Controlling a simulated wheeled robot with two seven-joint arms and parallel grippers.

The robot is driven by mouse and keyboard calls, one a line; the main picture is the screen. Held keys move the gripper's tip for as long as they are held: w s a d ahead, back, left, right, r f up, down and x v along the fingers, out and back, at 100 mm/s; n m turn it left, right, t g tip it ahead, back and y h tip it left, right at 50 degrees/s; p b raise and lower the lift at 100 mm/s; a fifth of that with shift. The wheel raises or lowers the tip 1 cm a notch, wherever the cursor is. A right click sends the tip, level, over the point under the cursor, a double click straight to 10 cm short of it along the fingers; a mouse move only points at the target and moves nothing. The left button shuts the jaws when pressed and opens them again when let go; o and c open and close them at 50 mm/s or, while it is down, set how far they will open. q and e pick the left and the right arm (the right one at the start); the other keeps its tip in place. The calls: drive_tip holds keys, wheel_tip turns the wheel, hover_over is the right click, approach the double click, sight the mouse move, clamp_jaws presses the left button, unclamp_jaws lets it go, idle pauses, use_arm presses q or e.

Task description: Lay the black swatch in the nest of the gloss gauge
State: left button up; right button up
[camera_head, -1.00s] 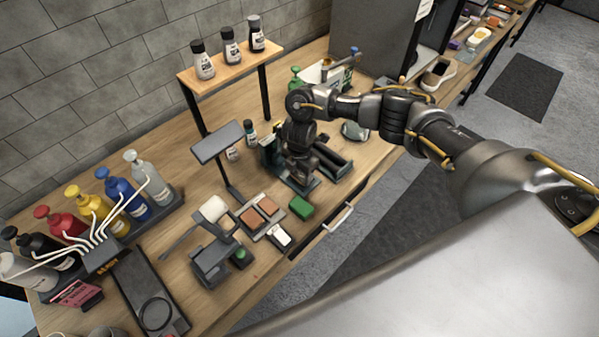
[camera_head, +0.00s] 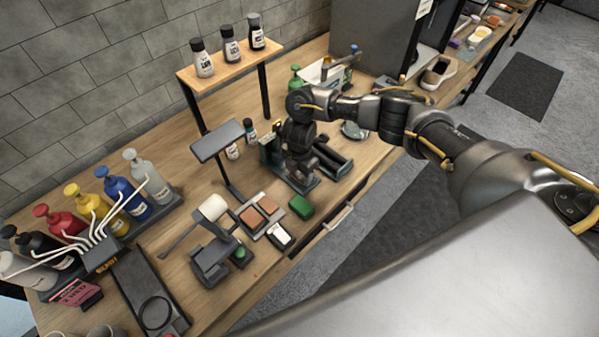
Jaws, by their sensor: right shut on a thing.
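My right gripper (camera_head: 299,180) points down at a low dark device (camera_head: 313,186) at the middle of the bench. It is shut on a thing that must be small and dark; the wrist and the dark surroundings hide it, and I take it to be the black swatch. I cannot make out the swatch's outline, or whether it touches the device. The dark device looks like the gloss gauge, but its nest is hidden under my gripper. My left gripper is not in view.
A thin post with a dark panel (camera_head: 217,141) rises left of my gripper. Pump bottles (camera_head: 124,198) stand at left.

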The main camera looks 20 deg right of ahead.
drive_tip(key=shift+r+p, duration=0.45)
drive_tip(key=shift+p, duration=0.15)
drive_tip(key=shift+w, duration=0.1)
idle(0.8)
idle(0.9)
drive_tip(key=shift+f, duration=0.55)
drive_tip(key=shift+r, duration=0.15)
idle(0.3)
drive_tip(key=shift+r+p, duration=0.35)
drive_tip(key=shift+p, duration=0.05)
